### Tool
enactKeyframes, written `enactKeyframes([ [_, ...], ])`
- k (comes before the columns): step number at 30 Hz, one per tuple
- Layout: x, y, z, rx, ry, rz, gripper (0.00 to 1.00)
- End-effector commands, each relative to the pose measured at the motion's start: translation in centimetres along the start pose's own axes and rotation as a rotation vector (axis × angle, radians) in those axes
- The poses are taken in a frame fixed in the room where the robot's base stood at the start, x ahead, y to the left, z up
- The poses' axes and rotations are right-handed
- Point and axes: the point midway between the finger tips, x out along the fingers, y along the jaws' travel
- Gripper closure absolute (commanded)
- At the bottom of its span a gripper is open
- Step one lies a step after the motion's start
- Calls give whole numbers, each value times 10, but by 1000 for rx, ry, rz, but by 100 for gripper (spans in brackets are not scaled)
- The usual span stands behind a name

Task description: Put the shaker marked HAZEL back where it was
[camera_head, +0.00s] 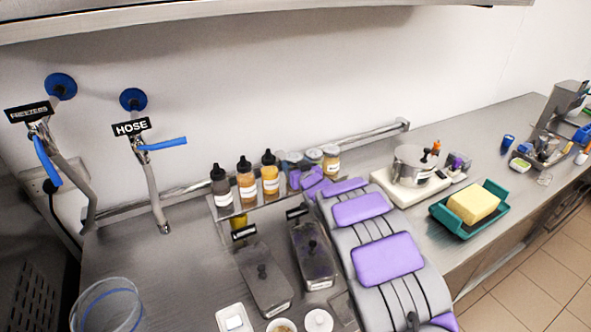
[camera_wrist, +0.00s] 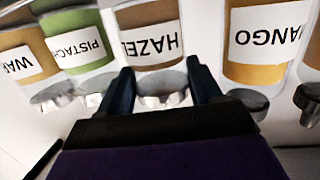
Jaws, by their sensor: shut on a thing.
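The shaker marked HAZEL (camera_wrist: 150,42) is between the two dark fingers of my gripper (camera_wrist: 160,88) in the wrist view, its label upside down there. My gripper is shut on it near its lid end. It is in line between the green PISTACHIO shaker (camera_wrist: 82,45) and the orange MANGO shaker (camera_wrist: 260,45). I cannot tell whether its base touches the shelf. In the head view my purple gripper (camera_head: 300,178) is at the right part of the raised steel shelf (camera_head: 240,207), partly hiding the shakers there, and HAZEL's label cannot be read.
Dark and orange squeeze bottles (camera_head: 246,180) stand left on the shelf. A shaker labelled "WA…" (camera_wrist: 25,55) is beyond PISTACHIO. Lidded grey tubs (camera_head: 264,278) lie below the shelf. A white scale with a pot (camera_head: 410,172) and a teal tray with a yellow block (camera_head: 447,218) are right.

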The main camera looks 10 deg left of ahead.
Motion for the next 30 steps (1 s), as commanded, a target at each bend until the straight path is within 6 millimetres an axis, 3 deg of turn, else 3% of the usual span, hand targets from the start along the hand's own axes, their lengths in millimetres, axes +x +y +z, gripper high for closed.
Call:
enactKeyframes([
  [2,1,0,8,1,0,0,67],
  [11,1,0,9,1,0,0,67],
  [12,1,0,9,0,0,0,33],
  [15,1,0,9,0,0,0,25],
  [24,0,0,7,0,0,0,25],
  [30,-16,0,8,0,-3,0,25],
])
